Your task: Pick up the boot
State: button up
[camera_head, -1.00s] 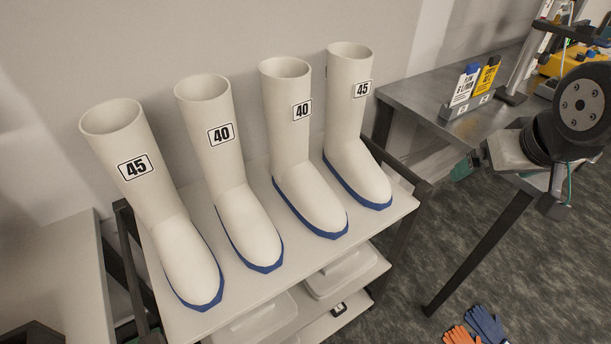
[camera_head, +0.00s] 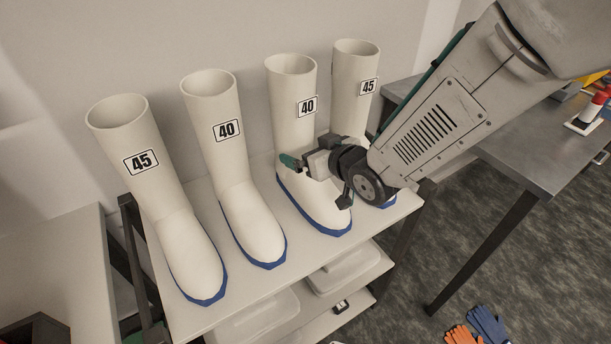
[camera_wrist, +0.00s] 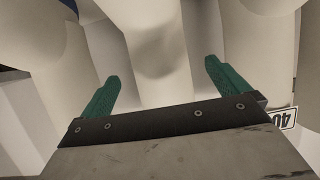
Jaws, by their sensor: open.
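Several white rubber boots with blue soles stand upright in a row on a white shelf. From left they are a boot marked 45 (camera_head: 142,135), a boot marked 40 (camera_head: 213,110), a second boot marked 40 (camera_head: 292,85) and a second boot marked 45 (camera_head: 355,68). My gripper (camera_head: 290,161) is in front of the second 40 boot, around its ankle height, pointing left. In the wrist view its green fingers (camera_wrist: 164,82) are apart with nothing gripped; white boot surfaces fill the background. My arm hides much of the right 45 boot.
The boots stand on a cart's top shelf (camera_head: 205,316), with pale bins (camera_head: 335,272) below. A grey metal table (camera_head: 530,150) is at right. Orange gloves (camera_head: 460,336) and blue gloves (camera_head: 488,325) lie on the dark floor. Another pale surface (camera_head: 75,260) is at left.

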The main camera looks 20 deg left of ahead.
aim_at(307, 148)
jog(key=x, duration=0.4)
jog(key=shift+w+f, duration=0.2)
jog(key=shift+f, duration=0.1)
jog(key=shift+r, duration=0.1)
jog(key=c, duration=1.8)
jog(key=shift+c, duration=0.2)
